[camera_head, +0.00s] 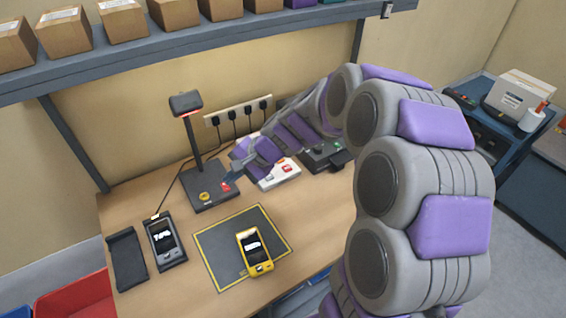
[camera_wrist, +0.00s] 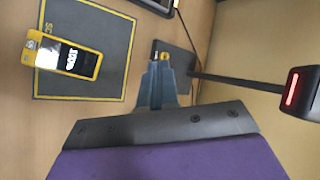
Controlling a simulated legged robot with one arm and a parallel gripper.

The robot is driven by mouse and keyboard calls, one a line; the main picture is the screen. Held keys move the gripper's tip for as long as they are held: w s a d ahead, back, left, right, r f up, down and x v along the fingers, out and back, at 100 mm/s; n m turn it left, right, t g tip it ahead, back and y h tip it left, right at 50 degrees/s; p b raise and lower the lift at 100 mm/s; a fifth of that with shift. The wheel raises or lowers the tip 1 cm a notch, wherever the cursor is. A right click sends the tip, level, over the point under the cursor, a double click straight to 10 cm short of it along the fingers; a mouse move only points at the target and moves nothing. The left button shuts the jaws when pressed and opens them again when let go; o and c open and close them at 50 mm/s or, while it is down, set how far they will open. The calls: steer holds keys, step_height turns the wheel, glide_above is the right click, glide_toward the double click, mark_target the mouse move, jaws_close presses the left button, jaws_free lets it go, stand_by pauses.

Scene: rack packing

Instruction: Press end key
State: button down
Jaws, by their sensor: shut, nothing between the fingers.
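The yellow handheld device (camera_head: 254,250) lies screen up on the dark yellow-edged mat (camera_head: 215,262); it also shows at the left of the wrist view (camera_wrist: 70,55). Its key labels are too small to read. A black stand (camera_head: 194,140) has a yellow round button (camera_head: 204,196) and a red key (camera_head: 226,187) on its base. My gripper (camera_head: 231,172) is over the right side of this base. In the wrist view, its fingers (camera_wrist: 160,73) are shut and empty, with the yellow button just beyond the tips. I cannot tell contact with the base or which key is the end key.
A white box with red buttons (camera_head: 281,174) and a dark box (camera_head: 322,158) stand right of the stand. A grey handheld device (camera_head: 163,240) sits in a cradle at the left, beside an empty black tray (camera_head: 127,262). The shelf (camera_head: 210,38) with cartons overhangs the back.

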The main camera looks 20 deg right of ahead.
steer(key=w+d+f+m+t+p, duration=0.25)
steer(key=w+d+m, duration=0.35)
steer(key=w+d, duration=0.5)
steer(key=m+t+h+p, duration=0.2)
steer(key=m+h, duration=0.2)
steer(key=m, duration=0.3)
glide_above(288, 170)
step_height(288, 170, down, 8)
steer(key=f+b, duration=0.3)
steer(key=f, duration=0.2)
steer(key=d+f+b, duration=0.1)
steer(key=f+b, duration=0.1)
steer(key=shift+w+f+b, duration=0.1)
steer(key=shift+f+b, duration=0.15)
steer(key=shift+b, duration=0.05)
steer(key=shift+a+f+b, duration=0.25)
steer(key=shift+f+b, duration=0.15)
steer(key=shift+f, duration=0.05)
steer(key=shift+a, duration=0.35)
steer(key=shift+d, duration=0.55)
steer(key=shift+a, duration=0.4)
